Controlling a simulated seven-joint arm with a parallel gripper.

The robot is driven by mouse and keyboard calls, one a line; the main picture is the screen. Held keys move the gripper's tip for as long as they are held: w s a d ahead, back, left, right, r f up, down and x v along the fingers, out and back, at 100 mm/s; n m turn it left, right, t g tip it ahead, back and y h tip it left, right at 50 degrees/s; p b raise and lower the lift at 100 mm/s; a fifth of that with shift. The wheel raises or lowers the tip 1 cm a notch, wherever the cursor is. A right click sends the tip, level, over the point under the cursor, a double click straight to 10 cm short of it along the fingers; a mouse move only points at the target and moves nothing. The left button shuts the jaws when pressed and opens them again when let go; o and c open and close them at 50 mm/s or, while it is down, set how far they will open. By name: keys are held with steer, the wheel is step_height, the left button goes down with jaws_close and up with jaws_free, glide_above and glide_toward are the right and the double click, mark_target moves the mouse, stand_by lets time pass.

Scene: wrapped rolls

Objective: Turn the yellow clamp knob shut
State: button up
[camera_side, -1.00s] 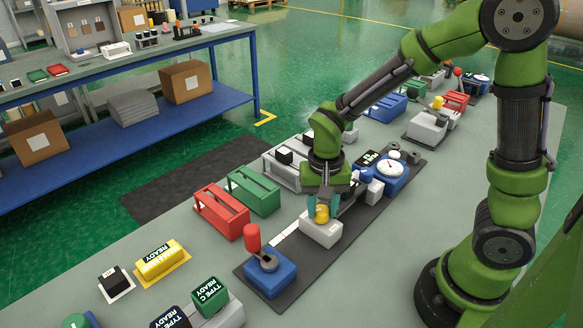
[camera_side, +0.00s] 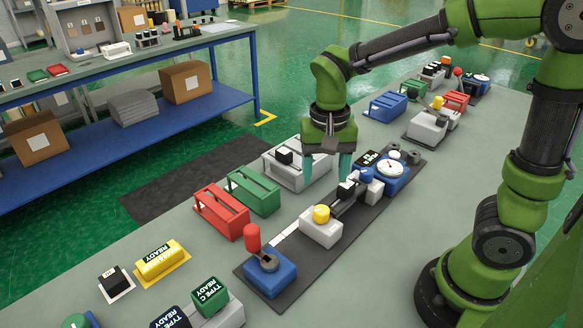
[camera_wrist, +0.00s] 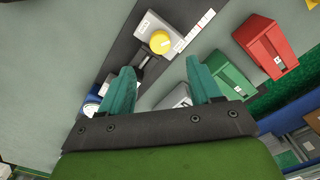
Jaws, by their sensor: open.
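The yellow clamp knob (camera_side: 321,214) sits on top of a light grey block (camera_side: 319,231) on the dark strip. In the wrist view the knob (camera_wrist: 160,42) is ahead of the fingers, with a white label beside it. My gripper (camera_side: 329,166) is raised behind and above the knob, apart from it. Its two teal fingers (camera_wrist: 160,88) are spread with nothing between them. A dark rod-like part (camera_side: 346,195) lies beside the knob block, toward the blue gauge unit.
A blue base (camera_side: 270,276) with a red-topped lever (camera_side: 252,239) stands in front of the knob block. A blue gauge unit (camera_side: 390,172) stands behind it. Red (camera_side: 221,211) and green (camera_side: 254,191) racks are to the left. A second yellow knob (camera_side: 437,102) is farther back.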

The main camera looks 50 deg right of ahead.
step_height(320, 180, up, 7)
steer(key=shift+r, duration=0.2)
stand_by(0.3)
steer(key=s+d+n+t+y, duration=0.1)
steer(key=s+n+t+y, duration=0.1)
steer(key=s+n+t, duration=0.2)
steer(key=s+t, duration=0.3)
steer(key=shift+s+r, duration=0.3)
steer(key=shift+s, duration=0.05)
